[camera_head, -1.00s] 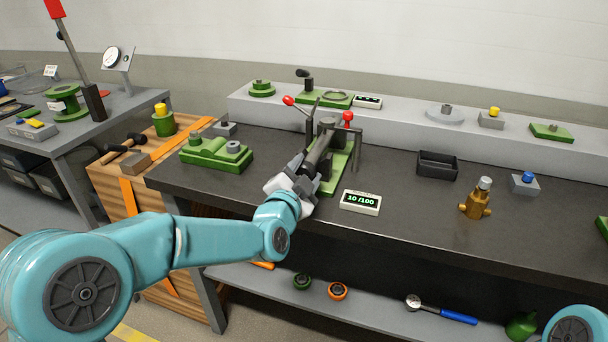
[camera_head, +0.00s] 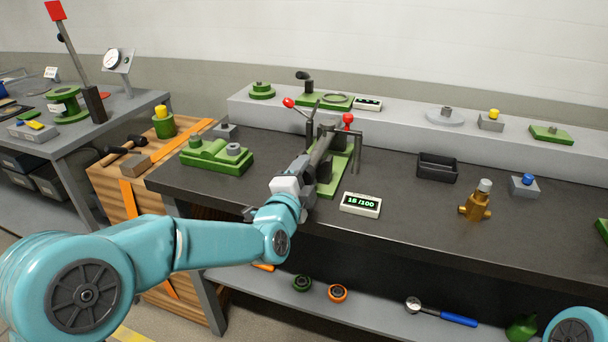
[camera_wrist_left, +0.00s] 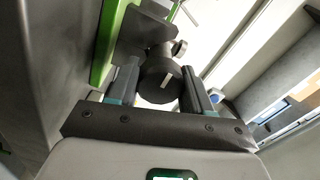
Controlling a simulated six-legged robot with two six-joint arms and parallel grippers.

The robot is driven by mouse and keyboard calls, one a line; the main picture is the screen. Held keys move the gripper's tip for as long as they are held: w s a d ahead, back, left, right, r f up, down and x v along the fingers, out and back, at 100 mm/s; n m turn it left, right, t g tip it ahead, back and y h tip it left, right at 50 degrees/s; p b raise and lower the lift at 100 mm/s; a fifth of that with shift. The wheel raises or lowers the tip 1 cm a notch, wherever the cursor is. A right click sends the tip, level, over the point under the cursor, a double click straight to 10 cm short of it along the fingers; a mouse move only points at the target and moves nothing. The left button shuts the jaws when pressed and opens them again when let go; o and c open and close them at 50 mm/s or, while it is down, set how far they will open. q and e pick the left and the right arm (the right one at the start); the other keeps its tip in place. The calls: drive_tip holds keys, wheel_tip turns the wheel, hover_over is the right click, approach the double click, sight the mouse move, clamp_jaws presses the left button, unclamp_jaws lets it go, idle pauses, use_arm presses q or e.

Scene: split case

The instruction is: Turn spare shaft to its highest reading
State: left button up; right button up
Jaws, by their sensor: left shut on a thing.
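The spare shaft (camera_head: 321,151) is a dark grey cylinder lying in a green fixture (camera_head: 334,181) on the dark bench. My left gripper (camera_head: 306,168) is shut on its near end. In the left wrist view the round shaft end (camera_wrist_left: 160,78), with a pale line on it, sits between the two fingers of the left gripper (camera_wrist_left: 160,90). A white readout (camera_head: 361,204) in front of the fixture shows what looks like 16 /100 in green digits. My right gripper is out of view; only a teal part of that arm shows at bottom right.
A red-knobbed lever (camera_head: 289,103) and a red-topped post (camera_head: 347,120) rise by the fixture. A green block (camera_head: 215,156) stands to the left. A black bin (camera_head: 437,168) and a brass valve (camera_head: 477,203) stand to the right, with bare bench between.

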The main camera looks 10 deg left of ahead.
use_arm(q)
drive_tip(key=shift+d+r, duration=0.1)
drive_tip(key=shift+r, duration=0.15)
drive_tip(key=o, duration=1)
drive_tip(key=shift+d, duration=0.1)
drive_tip(key=shift+o, duration=0.2)
drive_tip(key=shift+f, duration=0.1)
drive_tip(key=s+a, duration=0.2)
drive_tip(key=s, duration=1.4)
drive_tip(key=shift+a, duration=0.15)
drive_tip(key=shift+s+a+f, duration=0.1)
